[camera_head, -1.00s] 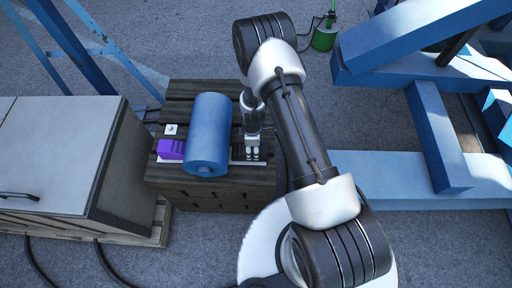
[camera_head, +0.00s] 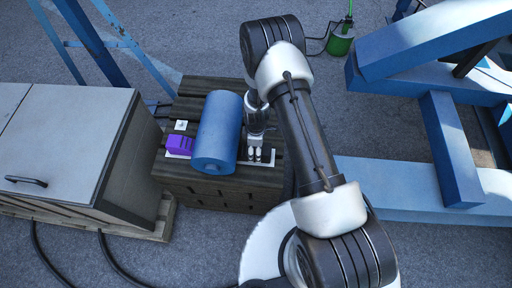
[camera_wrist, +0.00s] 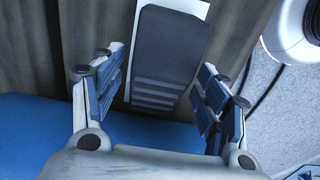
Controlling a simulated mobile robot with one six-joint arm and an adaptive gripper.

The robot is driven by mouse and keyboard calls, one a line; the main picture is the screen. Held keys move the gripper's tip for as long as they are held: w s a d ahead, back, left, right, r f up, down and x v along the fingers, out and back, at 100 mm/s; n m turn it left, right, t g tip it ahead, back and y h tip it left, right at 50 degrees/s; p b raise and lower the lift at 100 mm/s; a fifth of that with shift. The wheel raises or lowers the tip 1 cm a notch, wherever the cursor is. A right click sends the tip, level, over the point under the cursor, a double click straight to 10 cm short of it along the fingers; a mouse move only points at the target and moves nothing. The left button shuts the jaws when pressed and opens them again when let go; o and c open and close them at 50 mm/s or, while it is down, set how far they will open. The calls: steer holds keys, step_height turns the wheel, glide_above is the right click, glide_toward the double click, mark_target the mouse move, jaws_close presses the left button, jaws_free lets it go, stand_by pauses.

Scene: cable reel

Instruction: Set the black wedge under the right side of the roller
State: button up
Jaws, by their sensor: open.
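The blue roller (camera_head: 217,132) lies on a dark slatted wooden crate (camera_head: 215,193); its side fills the lower left of the wrist view (camera_wrist: 35,140). The black wedge (camera_wrist: 170,45), ridged at its near end, lies on a white patch (camera_wrist: 200,8) beside the roller. In the wrist view its ridged end points toward the roller; I cannot tell whether they touch. My gripper (camera_wrist: 160,80) is open, pointing down at the roller's right side, with one finger on either side of the wedge. In the head view the gripper (camera_head: 258,154) mostly hides the wedge.
A purple wedge (camera_head: 180,145) sits at the roller's left side on a white patch. A small white marker (camera_head: 181,126) lies behind it. A grey cabinet (camera_head: 70,135) stands left, blue beams (camera_head: 450,150) right. A green container (camera_head: 340,45) stands at the back.

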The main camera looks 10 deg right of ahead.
steer(key=shift+o, duration=0.2)
step_height(320, 180, up, 12)
stand_by(0.6)
steer(key=s+d+r+m+t, duration=0.1)
steer(key=s+r+m, duration=0.15)
steer(key=r, duration=0.95)
steer(key=s+d+r+m+t, duration=0.1)
steer(key=r+m, duration=0.3)
steer(key=r, duration=0.8)
steer(key=s+r+m+t, duration=0.1)
steer(key=s+r+m, duration=0.3)
steer(key=s, duration=0.5)
steer(key=s+d+r+m+t, duration=0.1)
steer(key=s+r+m, duration=0.3)
steer(key=s+r, duration=0.5)
steer(key=shift+s+d+t, duration=0.25)
steer(key=shift+s+t, duration=0.05)
steer(key=shift+s, duration=0.2)
steer(key=shift+c, duration=0.4)
